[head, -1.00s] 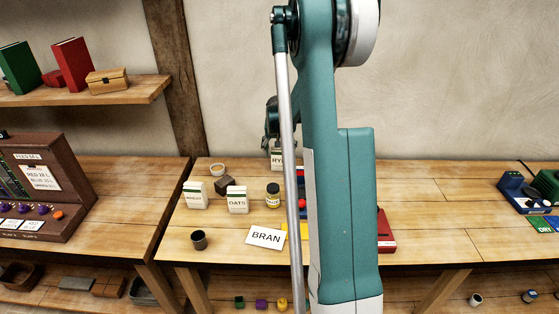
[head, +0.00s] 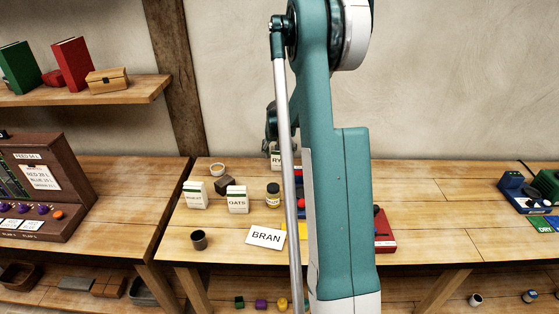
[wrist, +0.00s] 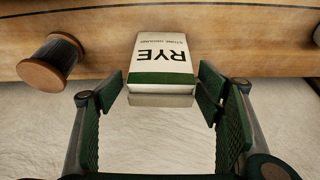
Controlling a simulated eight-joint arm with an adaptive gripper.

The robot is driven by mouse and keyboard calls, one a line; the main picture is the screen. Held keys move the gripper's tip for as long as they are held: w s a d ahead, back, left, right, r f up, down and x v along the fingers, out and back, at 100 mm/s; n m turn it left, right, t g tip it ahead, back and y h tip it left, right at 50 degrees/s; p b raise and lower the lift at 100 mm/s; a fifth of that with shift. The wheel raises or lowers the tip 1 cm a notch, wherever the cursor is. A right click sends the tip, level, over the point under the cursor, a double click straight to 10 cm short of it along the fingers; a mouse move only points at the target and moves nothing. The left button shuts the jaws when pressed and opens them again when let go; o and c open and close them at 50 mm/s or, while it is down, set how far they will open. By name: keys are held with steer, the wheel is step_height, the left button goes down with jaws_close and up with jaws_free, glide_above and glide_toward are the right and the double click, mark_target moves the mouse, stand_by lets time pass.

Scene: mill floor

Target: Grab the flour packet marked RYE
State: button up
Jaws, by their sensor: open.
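The RYE flour packet (wrist: 160,62) is white with a green band. In the wrist view its lettering appears upside down, and the packet is ahead of and between the two fingers of my gripper (wrist: 162,92). The fingers are open, with a gap on each side of the packet. In the head view the RYE packet (head: 275,160) stands at the back of the middle table, partly hidden by my arm. My gripper is mostly hidden there, just above the packet.
A BRAN card (head: 265,237) lies in front. A wooden spool (wrist: 50,62) shows left of the packet in the wrist view.

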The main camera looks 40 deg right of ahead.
mark_target(280, 158)
steer(key=shift+b+x, duration=0.3)
steer(key=shift+x, duration=2.3)
steer(key=shift+w, duration=0.1)
steer(key=c, duration=1.2)
steer(key=shift+r, duration=0.15)
steer(key=shift+r+p, duration=0.5)
steer(key=shift+r, duration=4.35)
